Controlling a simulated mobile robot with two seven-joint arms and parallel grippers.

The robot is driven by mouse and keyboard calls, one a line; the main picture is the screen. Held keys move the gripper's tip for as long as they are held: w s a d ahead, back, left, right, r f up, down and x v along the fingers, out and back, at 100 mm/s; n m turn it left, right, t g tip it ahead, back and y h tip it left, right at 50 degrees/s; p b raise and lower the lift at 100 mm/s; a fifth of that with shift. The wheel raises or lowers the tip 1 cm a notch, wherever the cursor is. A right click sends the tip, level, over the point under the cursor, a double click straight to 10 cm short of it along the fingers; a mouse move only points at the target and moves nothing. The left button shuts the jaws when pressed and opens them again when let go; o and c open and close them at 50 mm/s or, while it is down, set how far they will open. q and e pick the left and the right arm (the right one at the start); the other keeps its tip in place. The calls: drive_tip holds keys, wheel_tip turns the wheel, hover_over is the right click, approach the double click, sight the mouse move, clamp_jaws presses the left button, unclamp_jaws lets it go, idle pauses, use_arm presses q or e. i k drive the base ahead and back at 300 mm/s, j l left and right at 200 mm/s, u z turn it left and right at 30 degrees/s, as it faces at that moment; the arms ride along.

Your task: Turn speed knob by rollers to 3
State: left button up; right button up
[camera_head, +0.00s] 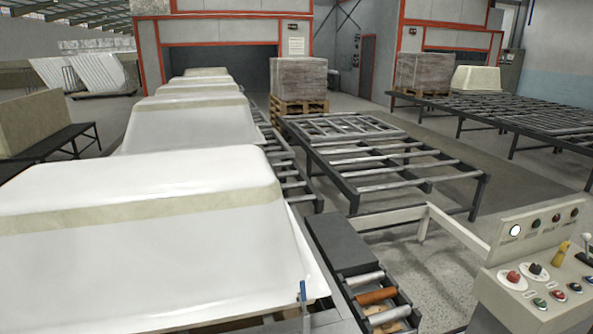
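A grey-white control panel (540,285) stands at the lower right. Its sloped top carries a red knob (513,277), a dark knob (536,270), a yellow lever-like part (562,250) and several coloured buttons. Labels and scale marks are too small to read, so I cannot tell which knob sets speed or its setting. Short rollers (375,280), one of them orange (376,296), lie left of the panel. Neither of my grippers is in view.
White bathtub shells (150,230) line up on a conveyor at the left. An empty roller table (390,165) stands in the middle, with another (500,110) at the right. A pale rail (460,232) runs toward the panel. Grey floor is open between the tables.

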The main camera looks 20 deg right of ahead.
sight(535, 268)
drive_tip(key=k+l, duration=0.1)
drive_tip(key=l, duration=0.35)
drive_tip(key=k+l+u, duration=0.1)
drive_tip(key=l, duration=0.3)
drive_tip(key=k+l, duration=0.1)
drive_tip(key=l, duration=0.3)
drive_tip(key=k+l, duration=0.1)
drive_tip(key=l, duration=0.35)
drive_tip(key=k+l+u, duration=0.1)
drive_tip(key=l, duration=0.3)
